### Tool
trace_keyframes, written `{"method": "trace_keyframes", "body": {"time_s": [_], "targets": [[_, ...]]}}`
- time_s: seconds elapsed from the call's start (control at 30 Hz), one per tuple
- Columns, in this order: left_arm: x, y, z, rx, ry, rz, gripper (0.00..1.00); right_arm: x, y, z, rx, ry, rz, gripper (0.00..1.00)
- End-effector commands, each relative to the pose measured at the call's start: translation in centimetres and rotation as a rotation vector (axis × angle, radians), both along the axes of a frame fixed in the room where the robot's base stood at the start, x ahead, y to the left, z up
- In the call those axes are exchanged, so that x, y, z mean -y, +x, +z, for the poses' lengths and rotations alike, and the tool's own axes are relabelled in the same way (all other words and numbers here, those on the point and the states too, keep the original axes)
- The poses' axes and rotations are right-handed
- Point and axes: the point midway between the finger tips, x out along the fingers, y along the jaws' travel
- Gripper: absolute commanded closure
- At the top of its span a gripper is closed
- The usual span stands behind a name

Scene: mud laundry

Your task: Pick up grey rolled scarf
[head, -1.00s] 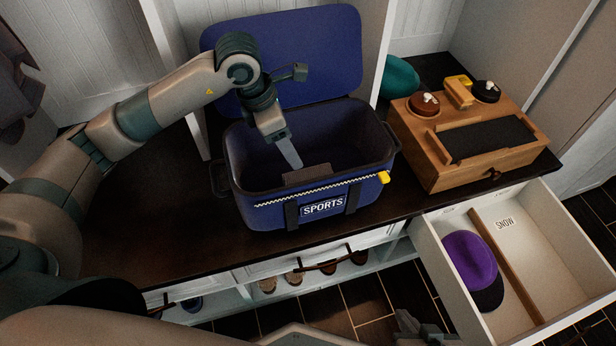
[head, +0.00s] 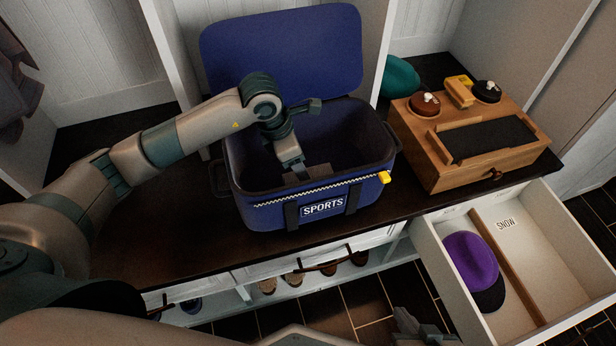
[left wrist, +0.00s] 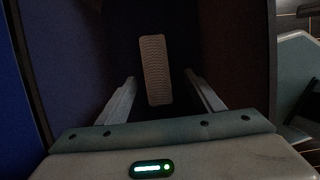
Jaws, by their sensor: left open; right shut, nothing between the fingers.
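The grey rolled scarf (left wrist: 155,70) is a pale, ribbed, elongated roll inside the dark bag in the left wrist view. In the head view a dull grey piece (head: 320,172) by the bag's inner front wall looks like part of it; the rest is hidden. My left gripper (left wrist: 160,78) is open and reaches down into the blue sports bag (head: 262,208). In its wrist view the fingers stand apart on either side of the scarf's near part; I cannot tell whether they touch it. My right gripper (head: 415,325) is shut and empty at the bottom edge.
The bag's lid (head: 285,55) stands open behind. A wooden box (head: 440,170) is to its right on the dark bench (head: 150,235). An open white drawer (head: 560,235) holds a purple cap (head: 470,258). A teal item (head: 402,75) lies behind. Shoes sit below.

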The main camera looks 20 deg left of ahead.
Motion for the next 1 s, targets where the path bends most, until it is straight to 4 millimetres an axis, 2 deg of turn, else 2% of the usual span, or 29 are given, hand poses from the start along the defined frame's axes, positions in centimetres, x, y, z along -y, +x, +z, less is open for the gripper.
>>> {"method": "trace_keyframes", "body": {"time_s": [0.5,1.0], "targets": [[0.8,1.4,-4.8,-0.001,0.0,0.0,0.39,-0.3,0.3,0.1,0.025,0.014,0.003,1.0],[0.8,1.5,-4.9,0.0,0.0,0.0,0.39,-0.4,0.2,0.2,0.024,0.015,0.004,1.0]]}}
